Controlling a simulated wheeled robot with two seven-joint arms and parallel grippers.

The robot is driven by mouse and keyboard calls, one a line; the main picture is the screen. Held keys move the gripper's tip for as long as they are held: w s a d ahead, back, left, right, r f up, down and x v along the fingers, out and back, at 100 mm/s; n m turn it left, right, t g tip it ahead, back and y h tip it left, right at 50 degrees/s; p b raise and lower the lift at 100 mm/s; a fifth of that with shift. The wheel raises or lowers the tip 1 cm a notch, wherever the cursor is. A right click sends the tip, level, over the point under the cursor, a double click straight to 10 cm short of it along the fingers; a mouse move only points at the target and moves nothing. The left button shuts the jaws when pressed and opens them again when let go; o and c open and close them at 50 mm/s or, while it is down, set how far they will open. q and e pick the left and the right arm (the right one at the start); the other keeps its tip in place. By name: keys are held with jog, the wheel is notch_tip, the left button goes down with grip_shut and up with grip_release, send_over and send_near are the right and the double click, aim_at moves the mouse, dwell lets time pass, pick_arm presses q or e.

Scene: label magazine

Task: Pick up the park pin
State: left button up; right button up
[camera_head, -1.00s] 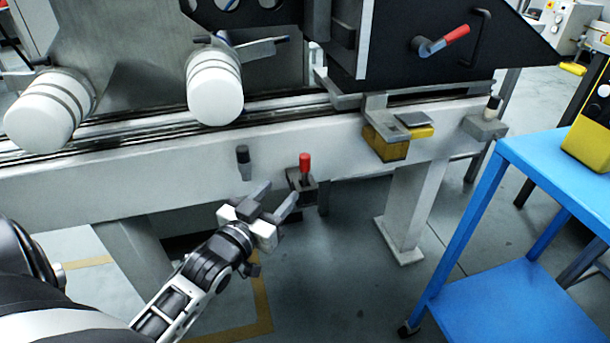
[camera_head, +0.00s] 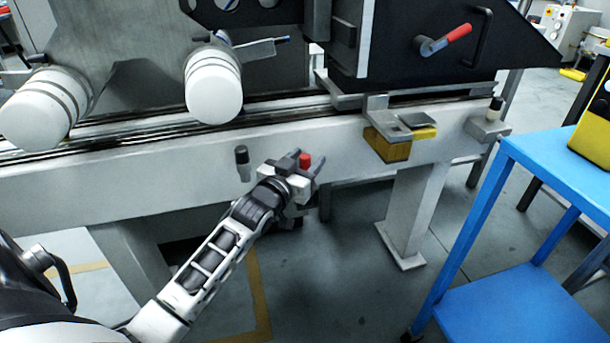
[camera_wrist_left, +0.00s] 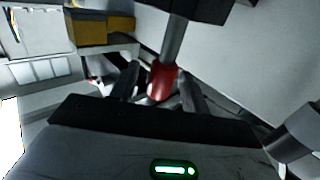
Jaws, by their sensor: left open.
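The park pin (camera_head: 305,159), with a red knob, stands upright at the front of the pale beam. My left gripper (camera_head: 307,167) is open, with a finger on each side of the red knob. In the left wrist view the red knob (camera_wrist_left: 160,83) and its grey shaft show between the two dark fingers of the gripper (camera_wrist_left: 158,88). Whether a finger touches the knob I cannot tell. The pin's holder is mostly hidden behind the gripper in the head view; a dark block shows at the shaft's end in the wrist view. My right gripper is not in view.
A yellow block (camera_head: 388,146) sits under a bracket to the right. A blue cart (camera_head: 560,172) stands at the right.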

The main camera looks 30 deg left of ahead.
pick_arm(q)
grip_shut()
